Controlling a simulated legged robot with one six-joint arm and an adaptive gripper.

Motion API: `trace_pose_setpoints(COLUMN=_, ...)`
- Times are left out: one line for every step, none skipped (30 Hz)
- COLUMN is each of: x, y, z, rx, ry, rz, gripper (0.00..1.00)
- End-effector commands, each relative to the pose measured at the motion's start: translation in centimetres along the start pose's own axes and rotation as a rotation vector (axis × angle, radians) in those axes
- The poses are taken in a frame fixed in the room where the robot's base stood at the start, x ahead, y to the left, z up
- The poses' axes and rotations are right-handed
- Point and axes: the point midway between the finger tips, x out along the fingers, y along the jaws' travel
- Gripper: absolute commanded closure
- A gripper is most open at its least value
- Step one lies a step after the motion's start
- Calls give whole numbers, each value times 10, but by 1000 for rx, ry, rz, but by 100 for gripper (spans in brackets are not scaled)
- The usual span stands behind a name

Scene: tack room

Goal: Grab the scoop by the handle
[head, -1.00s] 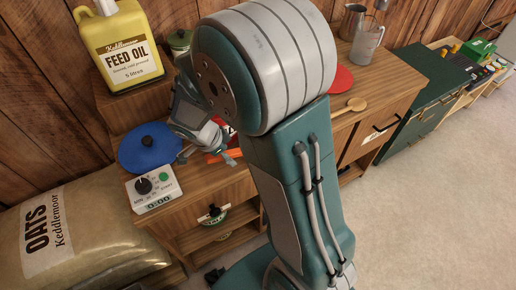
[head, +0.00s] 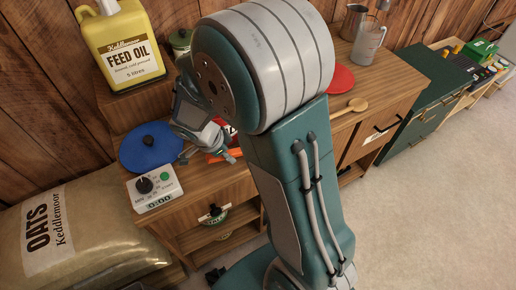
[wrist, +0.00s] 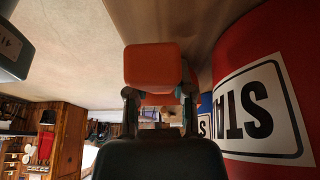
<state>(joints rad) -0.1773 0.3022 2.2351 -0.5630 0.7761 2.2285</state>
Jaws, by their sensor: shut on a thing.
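My gripper (wrist: 159,97) is shut on a red-orange, block-shaped piece (wrist: 152,67) that fills the space between its fingertips in the wrist view. It looks like the scoop's handle, but the rest of the scoop is hidden. In the head view my gripper (head: 208,153) is low over the wooden cabinet top, just right of the blue lid. Red-orange parts (head: 217,155) show behind and below the fingers there, and my arm hides much of them.
A red container with a white label (wrist: 262,110) stands close on the right in the wrist view. A blue lid (head: 150,147), a timer box (head: 154,188) and a feed oil jug (head: 120,50) are nearby. A wooden spoon (head: 350,106) and a red disc (head: 340,79) lie further right.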

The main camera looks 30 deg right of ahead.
Motion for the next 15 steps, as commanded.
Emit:
trace_pose_setpoints(x=0, y=0, z=0, rx=0, ry=0, rz=1, gripper=100)
trace_pose_setpoints(x=0, y=0, z=0, rx=0, ry=0, rz=1, gripper=100)
trace_pose_setpoints(x=0, y=0, z=0, rx=0, ry=0, rz=1, gripper=100)
trace_pose_setpoints(x=0, y=0, z=0, rx=0, ry=0, rz=1, gripper=100)
trace_pose_setpoints(x=0, y=0, z=0, rx=0, ry=0, rz=1, gripper=100)
trace_pose_setpoints(x=-1, y=0, z=0, rx=1, ry=0, rz=0, gripper=100)
trace_pose_setpoints(x=-2, y=0, z=-1, rx=1, ry=0, rz=0, gripper=100)
trace_pose_setpoints(x=-4, y=0, z=-2, rx=1, ry=-1, rz=-1, gripper=100)
trace_pose_setpoints(x=-7, y=0, z=-3, rx=1, ry=0, rz=-1, gripper=100)
trace_pose_setpoints(x=-9, y=0, z=-4, rx=2, ry=0, rz=-1, gripper=100)
trace_pose_setpoints(x=-13, y=0, z=-5, rx=3, ry=0, rz=-2, gripper=100)
trace_pose_setpoints(x=-18, y=-1, z=-7, rx=3, ry=0, rz=-4, gripper=100)
trace_pose_setpoints(x=-23, y=-1, z=-10, rx=2, ry=0, rz=-3, gripper=100)
trace_pose_setpoints(x=-28, y=-1, z=-12, rx=3, ry=-1, rz=-4, gripper=100)
trace_pose_setpoints(x=-36, y=0, z=-15, rx=4, ry=-2, rz=-4, gripper=100)
